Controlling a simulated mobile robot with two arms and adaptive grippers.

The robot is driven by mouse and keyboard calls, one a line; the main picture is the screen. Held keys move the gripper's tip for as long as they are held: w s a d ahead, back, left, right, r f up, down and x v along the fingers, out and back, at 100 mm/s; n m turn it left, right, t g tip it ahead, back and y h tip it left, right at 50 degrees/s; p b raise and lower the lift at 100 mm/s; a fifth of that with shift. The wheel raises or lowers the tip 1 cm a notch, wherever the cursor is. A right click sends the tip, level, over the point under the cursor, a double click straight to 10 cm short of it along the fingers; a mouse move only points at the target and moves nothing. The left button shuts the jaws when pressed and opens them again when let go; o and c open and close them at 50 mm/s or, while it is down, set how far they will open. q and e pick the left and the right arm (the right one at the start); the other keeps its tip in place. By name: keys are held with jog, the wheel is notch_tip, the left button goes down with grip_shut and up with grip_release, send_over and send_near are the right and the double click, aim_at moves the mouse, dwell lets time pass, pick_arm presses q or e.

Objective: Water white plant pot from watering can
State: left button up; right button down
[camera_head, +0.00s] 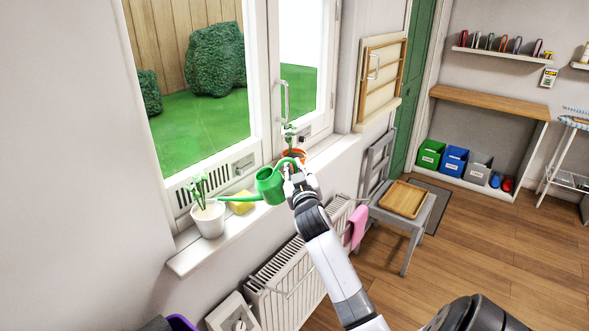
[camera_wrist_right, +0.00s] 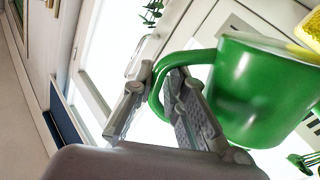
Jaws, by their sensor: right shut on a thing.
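The white plant pot (camera_head: 208,220) with a green plant stands on the windowsill at the left in the head view. The green watering can (camera_head: 269,186) is above the sill, its spout pointing left with the tip close to the pot's rim. I cannot tell whether water is flowing. My right gripper (camera_head: 293,174) is shut on the can's handle, which also shows between the fingers in the right wrist view, with the can body (camera_wrist_right: 262,90) to the right of the fingers. My left gripper is not in view.
An orange pot (camera_head: 293,157) with a plant stands on the sill behind my right gripper. A yellow sponge-like item (camera_head: 242,205) lies on the sill below the spout. A radiator (camera_head: 290,283) with a pink cloth (camera_head: 356,226) is below. A grey chair (camera_head: 402,205) stands to the right.

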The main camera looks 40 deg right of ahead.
jog(key=shift+w+a+r+n+t+p, duration=0.15)
jog(key=shift+r+n+p, duration=0.2)
jog(key=shift+r, duration=0.3)
jog(key=shift+a+r+n+t+p, duration=0.1)
jog(key=shift+a+r+n+p, duration=0.15)
jog(key=shift+r, duration=0.4)
jog(key=shift+w+a+r+n+t+p, duration=0.1)
jog(key=shift+r+n+p, duration=0.25)
jog(key=shift+r, duration=0.3)
jog(key=shift+s+f, duration=0.1)
jog(key=shift+f, duration=0.05)
dwell(1.3)
jog(key=f+m, duration=0.1)
jog(key=f, duration=0.1)
jog(key=d+f+m+g+b, duration=0.1)
jog(key=f, duration=0.1)
jog(key=f+m+b, duration=0.1)
jog(key=f, duration=0.1)
jog(key=shift+s+d, duration=0.2)
notch_tip(320, 180, down, 6)
jog(key=m+b, duration=0.3)
jog(key=shift+a+m+g, duration=0.2)
jog(key=shift+m+g, duration=0.15)
jog(key=s+d+r+p, duration=0.4)
jog(key=s+p, duration=0.3)
jog(key=s, duration=0.1)
